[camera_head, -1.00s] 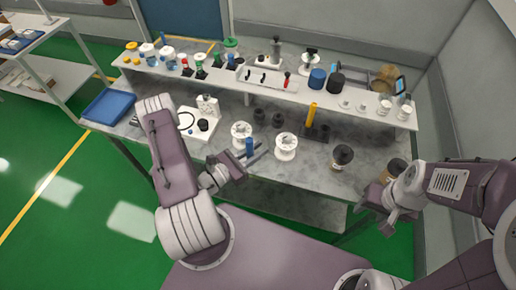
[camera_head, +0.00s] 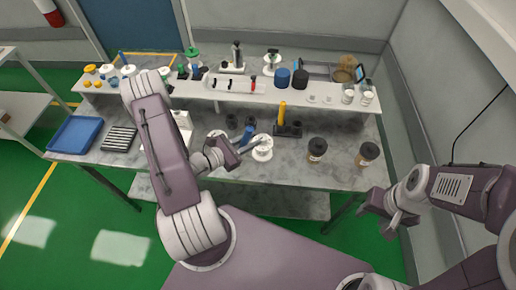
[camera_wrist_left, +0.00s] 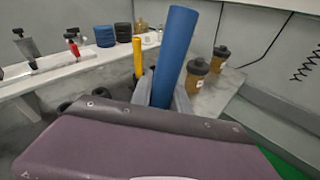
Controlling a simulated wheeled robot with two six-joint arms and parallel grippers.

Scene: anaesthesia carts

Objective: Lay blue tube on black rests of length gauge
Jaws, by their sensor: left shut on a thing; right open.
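My left gripper (camera_head: 246,143) is shut on the blue tube (camera_head: 247,134) and holds it above the bench's front part, near the white spools. In the left wrist view the tube (camera_wrist_left: 176,50) stands up between the fingers, leaning a little right. The length gauge (camera_head: 232,88) appears to be the long white board on the raised shelf, with small black rests (camera_head: 228,85) and a red piece. In the left wrist view the red piece (camera_wrist_left: 72,45) shows at left, apart from the tube. My right gripper (camera_head: 397,220) is open and empty beyond the bench's front right.
White spools (camera_head: 262,149) stand near the left gripper. A yellow upright piece (camera_head: 282,113) stands behind. The shelf (camera_head: 195,92) also holds blue and black cylinders (camera_head: 283,77). A blue tray (camera_head: 75,135) lies at left.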

